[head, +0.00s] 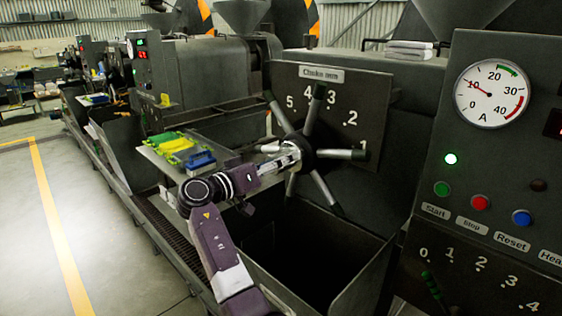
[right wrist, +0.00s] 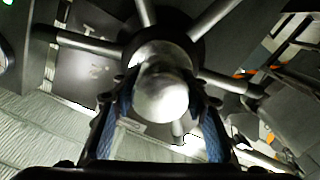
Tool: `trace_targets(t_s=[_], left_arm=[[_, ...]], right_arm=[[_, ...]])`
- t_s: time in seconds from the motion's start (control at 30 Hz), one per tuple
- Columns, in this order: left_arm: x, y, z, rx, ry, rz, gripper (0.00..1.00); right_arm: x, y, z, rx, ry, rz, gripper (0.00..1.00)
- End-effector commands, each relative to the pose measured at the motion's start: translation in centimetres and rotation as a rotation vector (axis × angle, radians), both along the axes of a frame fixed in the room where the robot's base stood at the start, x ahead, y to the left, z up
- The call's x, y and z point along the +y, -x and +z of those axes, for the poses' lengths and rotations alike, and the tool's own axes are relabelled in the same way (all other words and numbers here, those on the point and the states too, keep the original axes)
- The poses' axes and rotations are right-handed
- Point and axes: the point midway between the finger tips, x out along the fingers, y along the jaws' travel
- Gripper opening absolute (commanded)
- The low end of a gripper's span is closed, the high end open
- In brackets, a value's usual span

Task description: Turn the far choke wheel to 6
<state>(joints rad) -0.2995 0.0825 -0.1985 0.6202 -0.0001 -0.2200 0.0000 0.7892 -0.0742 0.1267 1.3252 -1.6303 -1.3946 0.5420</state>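The choke wheel (head: 319,177) has several dark-tipped metal spokes and stands before a dark "Choke mm" plate (head: 361,93). Numbers 1 to 5 show on the plate; I see no 6. My right gripper (head: 290,154) is at the wheel's hub, its arm coming up from below. In the right wrist view, the gripper's two blue-padded fingers lie on either side of the hub's round metal end (right wrist: 162,98), with spokes fanning out behind. Fingertip contact with the hub is too dark to make out. My left gripper is not in view.
A near panel (head: 440,172) at right carries a gauge (head: 492,95), buttons and a lower dial numbered from 0. An open dark bin (head: 262,262) lies below the wheel. A small table (head: 150,158) with yellow-green and blue items stands left. Floor is free at far left.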

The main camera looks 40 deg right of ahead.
Motion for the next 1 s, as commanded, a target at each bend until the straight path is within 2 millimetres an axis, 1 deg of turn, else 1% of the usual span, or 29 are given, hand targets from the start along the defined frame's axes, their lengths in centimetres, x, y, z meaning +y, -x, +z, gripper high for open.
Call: trace_targets(t_s=[0.03, 0.13, 0.4, 0.53, 0.67, 0.9, 1.0], left_arm=[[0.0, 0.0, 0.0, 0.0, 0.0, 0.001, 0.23], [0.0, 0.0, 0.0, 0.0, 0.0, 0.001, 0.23], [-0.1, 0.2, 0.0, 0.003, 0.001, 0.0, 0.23], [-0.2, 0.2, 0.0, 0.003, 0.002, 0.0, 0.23], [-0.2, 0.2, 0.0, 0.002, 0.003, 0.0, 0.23], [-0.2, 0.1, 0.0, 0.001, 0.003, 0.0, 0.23], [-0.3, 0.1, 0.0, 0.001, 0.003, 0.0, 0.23]], right_arm=[[-0.1, 0.0, 0.1, -0.002, 0.002, -0.001, 0.47], [-0.1, 0.0, 0.1, -0.002, 0.001, -0.002, 0.57], [0.0, 0.0, 0.0, -0.003, -0.001, 0.0, 0.57], [1.0, 0.0, -0.1, -0.002, -0.002, 0.001, 0.57], [3.2, 0.2, -0.1, -0.003, -0.004, 0.003, 0.57], [8.3, 0.6, -0.1, -0.002, -0.003, 0.002, 0.57], [9.9, 0.8, -0.1, -0.001, -0.002, 0.0, 0.57]])
